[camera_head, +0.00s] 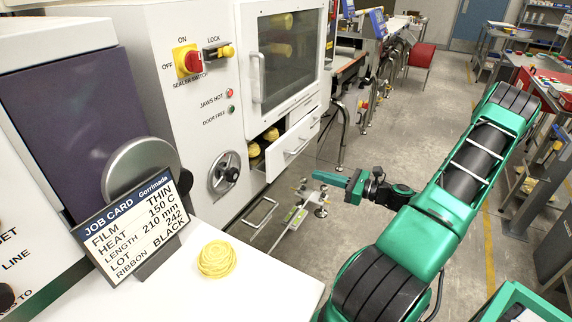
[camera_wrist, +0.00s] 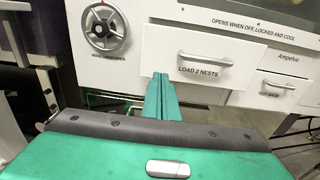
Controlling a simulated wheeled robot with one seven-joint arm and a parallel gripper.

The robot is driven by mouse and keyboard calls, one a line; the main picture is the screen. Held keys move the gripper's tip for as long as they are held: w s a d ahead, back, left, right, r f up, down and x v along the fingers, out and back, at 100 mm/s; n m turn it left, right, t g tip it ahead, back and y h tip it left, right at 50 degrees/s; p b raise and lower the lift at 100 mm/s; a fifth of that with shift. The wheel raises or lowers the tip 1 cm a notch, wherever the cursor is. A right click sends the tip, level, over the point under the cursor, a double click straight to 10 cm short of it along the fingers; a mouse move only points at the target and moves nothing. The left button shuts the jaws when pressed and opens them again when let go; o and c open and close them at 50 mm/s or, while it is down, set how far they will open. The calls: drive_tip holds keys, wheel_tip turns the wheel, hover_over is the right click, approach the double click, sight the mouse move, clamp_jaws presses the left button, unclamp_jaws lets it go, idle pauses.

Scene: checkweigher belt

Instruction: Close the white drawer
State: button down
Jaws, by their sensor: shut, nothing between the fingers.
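The white drawer (camera_head: 303,135) is pulled out of the sealing machine in the head view, under the windowed door. Yellow nests (camera_head: 271,134) show inside it. Its front, with a bar handle and the label "LOAD 2 NESTS", also faces me in the wrist view (camera_wrist: 215,80). My gripper (camera_head: 317,176) is shut and empty, in front of the drawer and lower than its handle in the head view. In the wrist view its green fingertips (camera_wrist: 160,77) point at the lower left part of the drawer front. I cannot tell whether they touch it.
The windowed door (camera_head: 288,55) above the drawer looks shut. A handwheel (camera_head: 225,172) is left of the drawer. A smaller "TEST BAGS" drawer (camera_wrist: 268,90) is right of it. A job card (camera_head: 133,222) and a yellow nest (camera_head: 216,259) stand on the near counter.

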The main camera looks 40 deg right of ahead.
approach(279, 160)
drive_tip(key=shift+t, duration=0.4)
drive_tip(key=x, duration=0.6)
drive_tip(key=shift+w+a+f, duration=0.15)
drive_tip(key=shift+w+a, duration=0.05)
drive_tip(key=x, duration=0.8)
drive_tip(key=shift+f, duration=0.1)
drive_tip(key=shift+w+r+h, duration=0.2)
drive_tip(key=shift+r+h, duration=0.05)
drive_tip(key=shift+h, duration=0.05)
drive_tip(key=shift+r, duration=0.1)
